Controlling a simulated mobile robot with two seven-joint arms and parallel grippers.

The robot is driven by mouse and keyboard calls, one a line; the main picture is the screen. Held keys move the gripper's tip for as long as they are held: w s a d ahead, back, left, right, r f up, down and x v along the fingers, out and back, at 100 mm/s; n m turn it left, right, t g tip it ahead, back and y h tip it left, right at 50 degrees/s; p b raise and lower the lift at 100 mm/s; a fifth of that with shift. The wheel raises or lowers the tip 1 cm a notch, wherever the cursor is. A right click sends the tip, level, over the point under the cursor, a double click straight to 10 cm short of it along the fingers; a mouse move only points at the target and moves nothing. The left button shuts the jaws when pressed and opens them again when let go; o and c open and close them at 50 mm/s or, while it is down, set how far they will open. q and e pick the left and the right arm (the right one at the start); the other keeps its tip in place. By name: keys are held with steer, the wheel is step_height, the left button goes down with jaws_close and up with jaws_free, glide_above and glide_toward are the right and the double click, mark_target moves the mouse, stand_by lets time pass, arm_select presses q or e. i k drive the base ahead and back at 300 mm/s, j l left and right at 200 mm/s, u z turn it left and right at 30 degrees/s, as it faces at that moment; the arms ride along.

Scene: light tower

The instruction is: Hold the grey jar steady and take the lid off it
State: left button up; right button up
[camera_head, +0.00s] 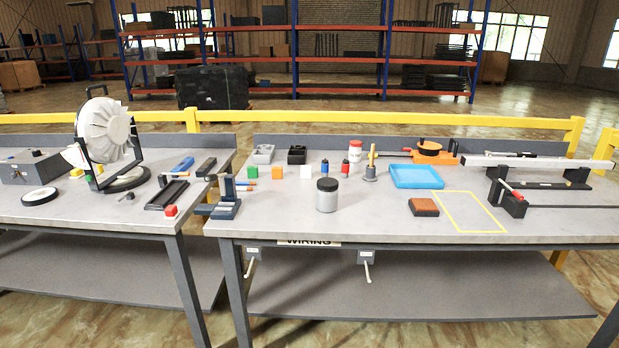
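The grey jar (327,200) stands upright near the front of the right-hand table (290,222). Its dark lid (327,184) sits on top of it. Neither of my grippers shows in the head view, and nothing touches the jar.
A blue tray (416,176) and a brown-topped block (423,207) lie to the right. A black stand (225,203) is left. The table in front of the jar is clear.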

mark_target(327, 201)
steer(key=u, duration=0.35)
steer(key=i+l+u, duration=0.15)
steer(key=l+u, duration=0.15)
steer(key=i+l+u, duration=0.1)
steer(key=l+u, duration=0.25)
steer(key=l, duration=0.15)
steer(key=i+l+u, duration=0.2)
steer(key=l, duration=0.7)
steer(key=k+j, duration=0.05)
steer(key=k, duration=0.05)
